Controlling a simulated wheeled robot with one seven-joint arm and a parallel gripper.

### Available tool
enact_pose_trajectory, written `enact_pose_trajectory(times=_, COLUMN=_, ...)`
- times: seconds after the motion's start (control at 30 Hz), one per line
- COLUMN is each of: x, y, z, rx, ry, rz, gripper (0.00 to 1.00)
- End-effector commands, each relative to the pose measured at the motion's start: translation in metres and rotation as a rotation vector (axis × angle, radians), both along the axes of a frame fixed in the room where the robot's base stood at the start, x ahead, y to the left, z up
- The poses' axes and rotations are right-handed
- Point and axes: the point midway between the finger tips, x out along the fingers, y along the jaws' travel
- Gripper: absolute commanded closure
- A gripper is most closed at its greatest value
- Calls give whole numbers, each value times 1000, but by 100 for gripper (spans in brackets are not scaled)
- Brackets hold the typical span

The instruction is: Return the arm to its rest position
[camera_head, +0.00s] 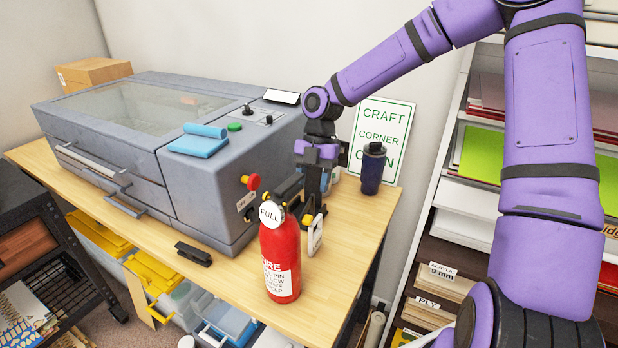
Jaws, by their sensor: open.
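My purple arm reaches in from the right side of the head view. My gripper (311,212) points down over the wooden table, beside the right side of the grey machine and just behind the red fire extinguisher (281,255). The extinguisher stands upright near the table's front right and hides part of the gripper's fingers. The gripper is open. I cannot tell whether its fingertips touch the small white-tagged item (315,236) next to the extinguisher.
The grey machine (205,200) fills much of the table (145,210); a folded blue cloth (199,145) lies on it. A dark tumbler (373,170) stands behind my gripper. A sheet-stock shelf (455,225) rises at the right. A black clip (193,254) lies at the table's front.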

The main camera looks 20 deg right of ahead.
Motion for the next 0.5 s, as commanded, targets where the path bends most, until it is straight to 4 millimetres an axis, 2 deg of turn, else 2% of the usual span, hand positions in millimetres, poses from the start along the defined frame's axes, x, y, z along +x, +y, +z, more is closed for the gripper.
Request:
enact_pose_trajectory(times=0.27, x=-3, y=0, z=1, rx=-22, ry=4, rz=-18, gripper=49)
enact_pose_trajectory(times=0.5, x=-19, y=-5, z=13, rx=-180, ry=12, rz=-175, gripper=49)
